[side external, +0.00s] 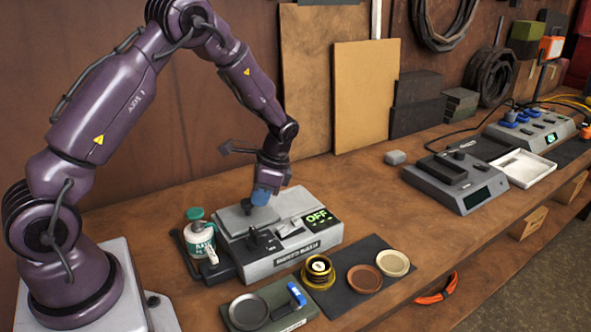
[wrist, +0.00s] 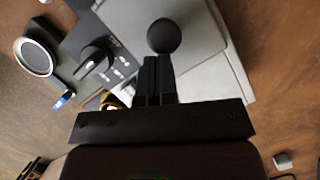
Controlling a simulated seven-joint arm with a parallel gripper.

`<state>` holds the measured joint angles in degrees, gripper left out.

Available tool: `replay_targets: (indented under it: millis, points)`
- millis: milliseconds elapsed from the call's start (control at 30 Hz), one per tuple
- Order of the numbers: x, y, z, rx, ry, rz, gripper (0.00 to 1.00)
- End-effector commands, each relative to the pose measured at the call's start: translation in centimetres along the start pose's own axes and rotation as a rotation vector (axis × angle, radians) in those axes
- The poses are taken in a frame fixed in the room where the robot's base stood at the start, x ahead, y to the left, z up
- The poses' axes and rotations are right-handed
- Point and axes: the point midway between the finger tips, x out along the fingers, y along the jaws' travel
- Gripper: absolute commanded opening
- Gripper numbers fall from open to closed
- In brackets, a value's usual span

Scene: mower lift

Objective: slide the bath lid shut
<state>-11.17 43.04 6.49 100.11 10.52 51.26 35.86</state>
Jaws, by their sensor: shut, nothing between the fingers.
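The bath is a grey box (side external: 300,255) with a green "OFF" display, below my arm in the side view. Its lid is a flat grey plate (side external: 236,219) on top, also in the wrist view (wrist: 205,30). A round dark knob (wrist: 164,36) stands on the lid. My gripper (wrist: 159,60) is shut and empty, its dark fingers side by side, with the tips right by the knob in the picture. I cannot tell if they touch it. In the side view my gripper (side external: 262,202) is low over the lid, and the contact is hidden.
A white-and-green bottle (side external: 199,235) stands left of the bath. In front are a tray with a round dish (side external: 248,311), a brass-coloured round piece (side external: 318,271) and two shallow dishes (side external: 364,279) on a dark mat.

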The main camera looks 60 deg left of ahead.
Motion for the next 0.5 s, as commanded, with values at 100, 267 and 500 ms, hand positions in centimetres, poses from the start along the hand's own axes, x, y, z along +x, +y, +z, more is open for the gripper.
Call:
replay_targets:
  millis: [100,267,500]
  points:
    - [-1.0,0.0,-1.9,0.004,0.004,-0.004,0.00]
    - [-4.3,-0.1,-2.9,-0.001,0.007,-0.007,0.00]
    - [-9.2,0.0,-2.9,0.000,0.005,-0.005,0.00]
